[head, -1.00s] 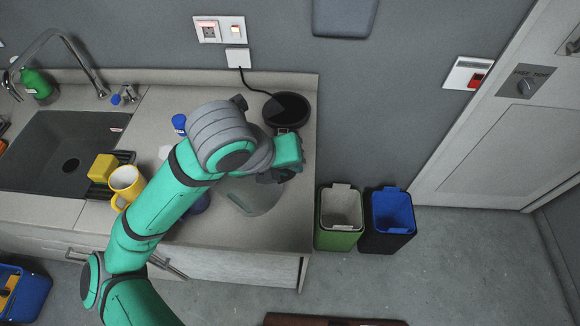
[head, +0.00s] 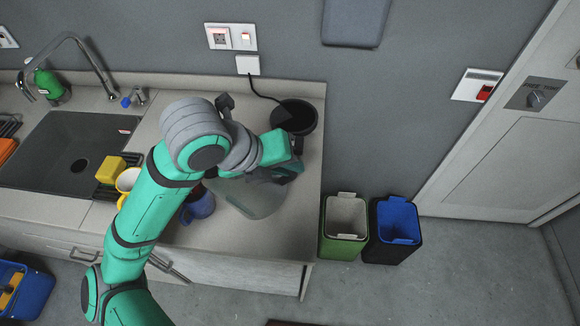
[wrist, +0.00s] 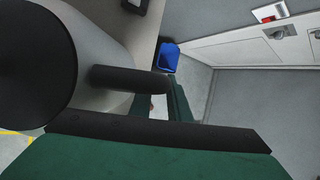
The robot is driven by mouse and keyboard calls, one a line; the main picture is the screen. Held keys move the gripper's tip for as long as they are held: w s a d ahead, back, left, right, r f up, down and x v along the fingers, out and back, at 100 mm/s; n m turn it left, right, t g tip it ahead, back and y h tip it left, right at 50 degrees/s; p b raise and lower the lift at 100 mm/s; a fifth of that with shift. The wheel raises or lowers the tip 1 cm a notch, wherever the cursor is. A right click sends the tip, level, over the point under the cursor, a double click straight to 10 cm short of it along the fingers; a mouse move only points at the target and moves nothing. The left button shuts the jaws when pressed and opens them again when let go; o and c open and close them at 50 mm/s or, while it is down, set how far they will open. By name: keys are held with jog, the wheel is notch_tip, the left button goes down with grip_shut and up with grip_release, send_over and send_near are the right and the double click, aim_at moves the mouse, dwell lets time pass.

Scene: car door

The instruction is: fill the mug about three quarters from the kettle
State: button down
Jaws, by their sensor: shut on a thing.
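The grey kettle (head: 250,196) is at the right part of the counter, partly covered by my gripper. In the wrist view its pale grey body (wrist: 100,40) fills the left side, with the black handle (wrist: 130,80) reaching toward my fingers. My gripper (head: 287,168) is shut on the kettle handle; it also shows in the wrist view (wrist: 165,105). I cannot tell how far the kettle is tilted. A blue mug (head: 199,207) stands left of the kettle, partly behind my arm. A yellow mug (head: 126,180) is farther left, also partly hidden. The inside of the blue mug is not clearly visible.
The black kettle base (head: 297,115) sits at the back right with its cord to the wall. The sink (head: 60,150) and a yellow sponge (head: 110,170) are at left. Two bins (head: 344,230) stand right of the counter. The front counter strip is clear.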

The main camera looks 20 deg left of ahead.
jog(key=shift+s+a+r+n+t+h, duration=0.1)
jog(key=shift+a+r+t+h, duration=0.3)
jog(key=shift+r, duration=0.7)
jog(key=shift+s+a+r+n+t+h, duration=0.15)
jog(key=shift+r+h, duration=0.3)
jog(key=shift+r, duration=0.65)
jog(key=shift+s+a+r+n+t+h, duration=0.15)
jog(key=shift+a+r+h, duration=0.25)
jog(key=shift+r, duration=0.7)
jog(key=shift+a+r+h, duration=0.25)
jog(key=shift+r+h, duration=0.2)
jog(key=shift+r, duration=0.2)
dwell(4.0)
